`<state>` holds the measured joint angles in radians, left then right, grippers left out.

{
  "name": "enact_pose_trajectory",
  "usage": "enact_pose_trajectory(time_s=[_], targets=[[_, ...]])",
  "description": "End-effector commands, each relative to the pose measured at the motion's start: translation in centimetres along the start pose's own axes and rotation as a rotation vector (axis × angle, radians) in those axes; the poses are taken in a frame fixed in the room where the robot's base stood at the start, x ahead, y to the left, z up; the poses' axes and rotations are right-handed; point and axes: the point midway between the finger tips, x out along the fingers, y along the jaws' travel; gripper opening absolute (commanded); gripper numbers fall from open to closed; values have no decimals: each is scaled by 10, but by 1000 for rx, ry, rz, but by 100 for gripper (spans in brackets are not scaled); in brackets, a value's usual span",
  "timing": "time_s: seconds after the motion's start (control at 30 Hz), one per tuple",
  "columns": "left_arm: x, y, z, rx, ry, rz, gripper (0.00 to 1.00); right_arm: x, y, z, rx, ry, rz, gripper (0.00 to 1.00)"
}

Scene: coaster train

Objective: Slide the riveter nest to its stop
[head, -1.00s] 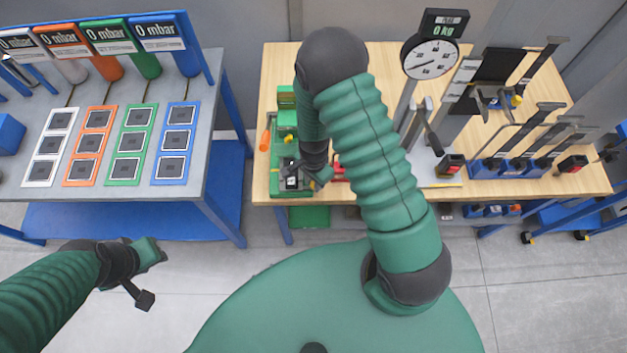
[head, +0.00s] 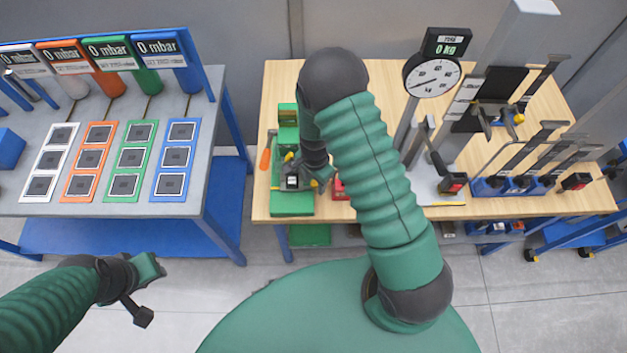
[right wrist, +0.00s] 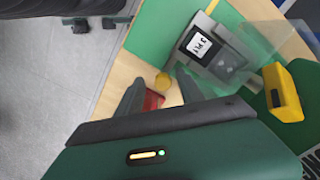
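The green riveter (head: 292,206) stands at the left end of the wooden table. Its grey nest (right wrist: 228,66), with a black-and-white label, lies on the green base in the right wrist view, partly under a clear guard. My left gripper (head: 152,267) hangs over the floor, away from the tables.
A yellow block (right wrist: 284,91) stands beside the nest. A red part (head: 340,188) sits just right of the riveter, and an orange-handled tool (head: 266,152) lies left of it. A grey table (head: 50,207) with coloured panels is at left.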

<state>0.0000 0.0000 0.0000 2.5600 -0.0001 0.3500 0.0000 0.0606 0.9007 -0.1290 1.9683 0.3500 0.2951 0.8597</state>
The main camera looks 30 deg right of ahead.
Motion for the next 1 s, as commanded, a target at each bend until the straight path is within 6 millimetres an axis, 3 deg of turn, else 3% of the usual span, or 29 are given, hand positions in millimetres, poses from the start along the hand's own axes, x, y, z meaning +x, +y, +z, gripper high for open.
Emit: enact_pose_trajectory(time_s=[0.27,0.4,0.57,0.8,1.0], targets=[[0,0,0,0,0,0,31,0,-2,0,-1,0,-2,47],[3,0,1,0,0,0,31,-11,-3,0,-3,2,-5,47],[10,0,2,0,0,0,31,-48,-4,1,-3,4,-10,47],[18,0,4,0,0,0,31,-120,-4,3,-3,3,-9,47],[20,0,5,0,0,0,31,-159,-4,2,-2,3,-3,47]])
